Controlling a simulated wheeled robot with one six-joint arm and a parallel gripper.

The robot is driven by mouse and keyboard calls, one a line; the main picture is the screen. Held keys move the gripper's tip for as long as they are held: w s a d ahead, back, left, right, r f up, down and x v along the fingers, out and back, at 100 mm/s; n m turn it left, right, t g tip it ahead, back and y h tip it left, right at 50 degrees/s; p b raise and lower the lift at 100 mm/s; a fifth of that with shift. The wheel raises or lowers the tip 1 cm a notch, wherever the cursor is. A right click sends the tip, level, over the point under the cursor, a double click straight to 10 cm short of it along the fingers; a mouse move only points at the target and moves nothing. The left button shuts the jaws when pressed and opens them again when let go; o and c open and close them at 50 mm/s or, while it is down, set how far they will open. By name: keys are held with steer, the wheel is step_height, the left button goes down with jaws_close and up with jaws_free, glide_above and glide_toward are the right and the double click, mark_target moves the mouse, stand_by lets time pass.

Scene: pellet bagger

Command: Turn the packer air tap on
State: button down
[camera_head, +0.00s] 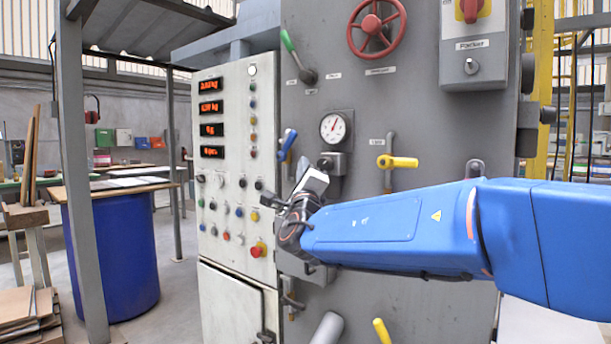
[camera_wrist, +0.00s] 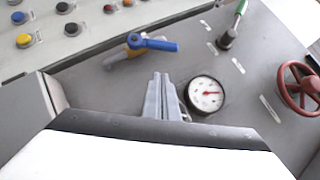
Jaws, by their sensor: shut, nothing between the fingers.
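A blue-handled tap (camera_head: 287,143) is on the grey panel, left of a round pressure gauge (camera_head: 335,127). I cannot read a label naming it as the packer air tap. In the wrist view, its blue handle (camera_wrist: 158,45) lies nearly level across a brass-coloured body (camera_wrist: 115,60). My gripper (camera_wrist: 161,76) is shut and empty. Its fingertips point towards the blue handle and appear a little short of it. The gauge (camera_wrist: 205,93) is to their right. In the head view, my wrist is just below the tap, and the fingertips are hard to make out.
A yellow-handled tap (camera_head: 397,162) is right of the gauge, above my arm. A green lever (camera_head: 290,45) and red handwheel (camera_head: 377,25) are higher up. A control cabinet (camera_head: 225,85) with buttons stands left. A box labelled Packer (camera_head: 472,50) is at upper right.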

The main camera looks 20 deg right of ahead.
mark_target(287, 146)
steer(key=w+a+r, duration=0.1)
steer(key=w+r, duration=0.3)
steer(key=w, duration=0.1)
steer(key=shift+w, duration=0.3)
